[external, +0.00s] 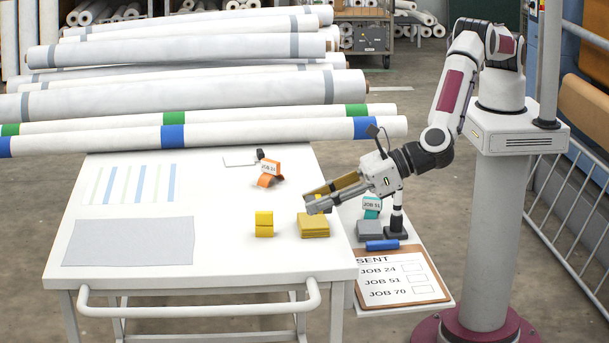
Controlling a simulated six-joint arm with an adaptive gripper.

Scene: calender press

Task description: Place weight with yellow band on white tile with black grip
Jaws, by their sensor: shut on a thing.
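My gripper (322,197) reaches down-left over the table's right part, shut on a yellowish piece at its fingers; the fingers hide much of it, and I cannot tell its full shape or see a clear band. A small white tile (238,159) lies flat at the table's back middle, left of and farther back than my gripper. A dark piece that looks like its black grip (260,154) shows at its right end.
A yellow block (264,224) and a mustard stack (314,226) stand below my gripper. An orange piece tagged JOB 70 (269,174) sits close to the tile. White rolls (200,130) line the back. The side shelf holds a grey block (370,230) and clipboard (402,278).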

